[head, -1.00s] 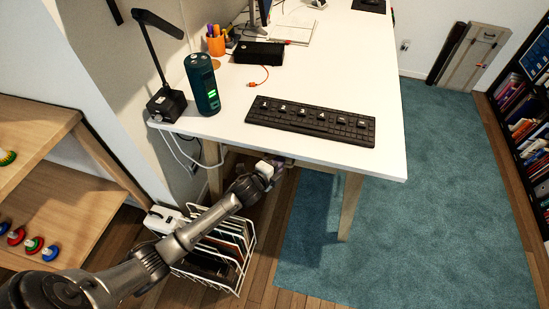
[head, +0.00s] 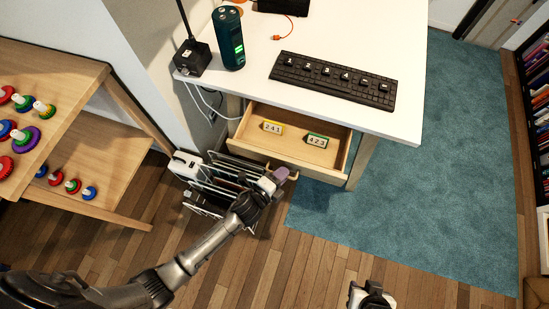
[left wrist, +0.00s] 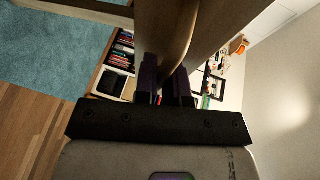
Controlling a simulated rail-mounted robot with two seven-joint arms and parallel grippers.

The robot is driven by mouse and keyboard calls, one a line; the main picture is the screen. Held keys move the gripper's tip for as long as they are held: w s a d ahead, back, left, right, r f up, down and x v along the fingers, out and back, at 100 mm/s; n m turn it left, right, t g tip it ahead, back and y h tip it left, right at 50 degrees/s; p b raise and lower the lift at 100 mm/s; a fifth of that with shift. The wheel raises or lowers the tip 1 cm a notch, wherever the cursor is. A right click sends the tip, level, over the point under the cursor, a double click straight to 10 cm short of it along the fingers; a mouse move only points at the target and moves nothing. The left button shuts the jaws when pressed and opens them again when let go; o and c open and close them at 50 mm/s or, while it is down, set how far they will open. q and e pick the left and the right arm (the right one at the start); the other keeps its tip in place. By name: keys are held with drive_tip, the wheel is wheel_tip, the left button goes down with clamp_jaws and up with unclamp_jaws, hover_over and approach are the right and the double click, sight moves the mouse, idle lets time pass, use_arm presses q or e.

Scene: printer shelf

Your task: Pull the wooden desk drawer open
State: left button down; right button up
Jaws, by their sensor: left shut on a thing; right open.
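The wooden drawer (head: 256,147) is pulled out from under the white desk, and its inside shows in the head view. In it lie a yellow-edged block reading 241 (head: 272,127) and a green-edged block reading 423 (head: 316,140). My left gripper (head: 281,174) is at the drawer's front, shut on its wooden handle (head: 293,177). In the left wrist view the fingers (left wrist: 166,85) close around the curved handle (left wrist: 181,38). My right gripper (head: 372,292) is at the bottom edge of the head view, open, far from the drawer.
The white desk (head: 330,40) holds a keyboard (head: 333,80), a teal cylinder (head: 228,40) and a lamp base (head: 192,58). A wooden shelf (head: 100,150) with colored ring toys is at left. The floor in front is clear.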

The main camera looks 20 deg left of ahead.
use_arm(q)
drive_tip(key=shift+s, duration=0.55)
drive_tip(key=c, duration=1.5)
unclamp_jaws()
drive_tip(key=shift+p+v, duration=1.45)
drive_tip(key=shift+v, duration=5.45)
drive_tip(key=shift+d, duration=0.1)
